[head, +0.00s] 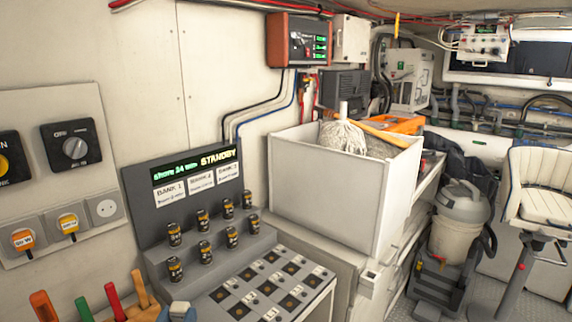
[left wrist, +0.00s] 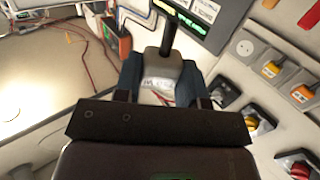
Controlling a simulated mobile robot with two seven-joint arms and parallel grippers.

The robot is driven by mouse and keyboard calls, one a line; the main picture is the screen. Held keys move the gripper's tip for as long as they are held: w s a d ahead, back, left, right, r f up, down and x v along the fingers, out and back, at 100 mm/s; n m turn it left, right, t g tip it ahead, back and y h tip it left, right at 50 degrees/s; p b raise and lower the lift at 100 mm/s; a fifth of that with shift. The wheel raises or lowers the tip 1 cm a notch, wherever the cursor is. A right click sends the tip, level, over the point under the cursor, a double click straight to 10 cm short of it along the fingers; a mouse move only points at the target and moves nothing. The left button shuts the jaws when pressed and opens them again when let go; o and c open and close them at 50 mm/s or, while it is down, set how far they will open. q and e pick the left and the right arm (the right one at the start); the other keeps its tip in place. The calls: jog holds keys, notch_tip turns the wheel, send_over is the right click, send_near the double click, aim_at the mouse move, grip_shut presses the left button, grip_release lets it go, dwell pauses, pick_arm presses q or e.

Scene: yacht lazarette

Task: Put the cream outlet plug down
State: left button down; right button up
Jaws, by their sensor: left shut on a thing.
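The cream outlet plug (left wrist: 161,72) is between the blue-grey fingers of my left gripper (left wrist: 160,86) in the left wrist view. A dark stem or cord stands out from its far end, and a pale marked patch shows on its near part. My left gripper (head: 181,312) only just shows at the bottom edge of the head view, and the plug is hard to make out there. The gripper is shut on the plug. My right gripper is in neither view.
A wall panel holds an orange plug (head: 23,239), a yellow plug (head: 68,223) and an empty outlet (head: 106,208). Tool handles (head: 113,300) stand at the bottom left. A stepped console (head: 205,265) carries several dark cylinders. A white bin (head: 330,215) stands behind it.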

pick_arm(q)
jog(key=shift+s+a+f, duration=0.3)
jog(key=shift+a+f, duration=0.05)
jog(key=shift+f, duration=0.25)
